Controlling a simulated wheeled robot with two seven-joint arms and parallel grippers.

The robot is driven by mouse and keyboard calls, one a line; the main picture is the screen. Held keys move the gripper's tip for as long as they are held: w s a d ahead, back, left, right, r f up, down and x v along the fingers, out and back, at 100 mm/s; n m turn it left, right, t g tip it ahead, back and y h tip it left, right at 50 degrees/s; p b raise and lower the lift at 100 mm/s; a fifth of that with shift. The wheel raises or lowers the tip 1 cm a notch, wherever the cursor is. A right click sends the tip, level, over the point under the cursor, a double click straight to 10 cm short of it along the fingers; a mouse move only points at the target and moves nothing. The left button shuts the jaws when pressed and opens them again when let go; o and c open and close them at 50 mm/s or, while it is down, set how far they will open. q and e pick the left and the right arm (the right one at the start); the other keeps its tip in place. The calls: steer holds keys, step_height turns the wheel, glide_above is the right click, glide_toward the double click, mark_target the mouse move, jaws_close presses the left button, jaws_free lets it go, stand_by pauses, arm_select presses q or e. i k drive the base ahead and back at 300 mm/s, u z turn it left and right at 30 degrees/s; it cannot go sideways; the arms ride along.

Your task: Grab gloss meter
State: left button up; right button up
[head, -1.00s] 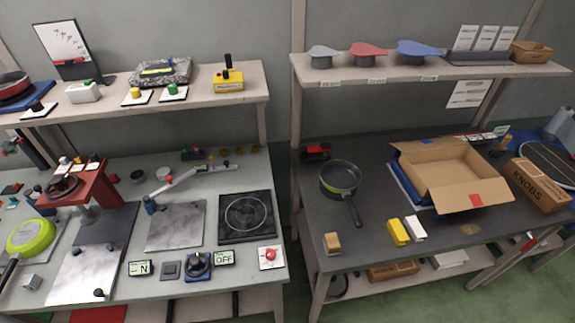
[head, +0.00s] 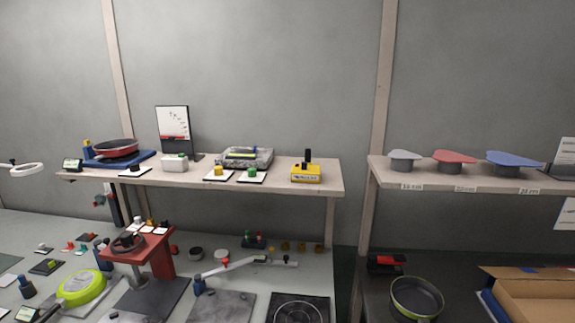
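No label legible here names the gloss meter. Two small devices stand on the left upper shelf (head: 270,183). One is a yellow block (head: 306,174) with a black upright handle and a dark printed strip, near the shelf's right end. The other is a white box (head: 174,163) with a small green part on top, further left. I cannot tell for sure which is the gloss meter. Neither of my grippers is in view.
A picture stand (head: 173,130) and a red pan (head: 115,149) are left. A red press (head: 150,250) stands below. The shelf's front right is clear.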

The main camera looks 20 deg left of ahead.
mark_target(170, 164)
steer(key=u, duration=1.55)
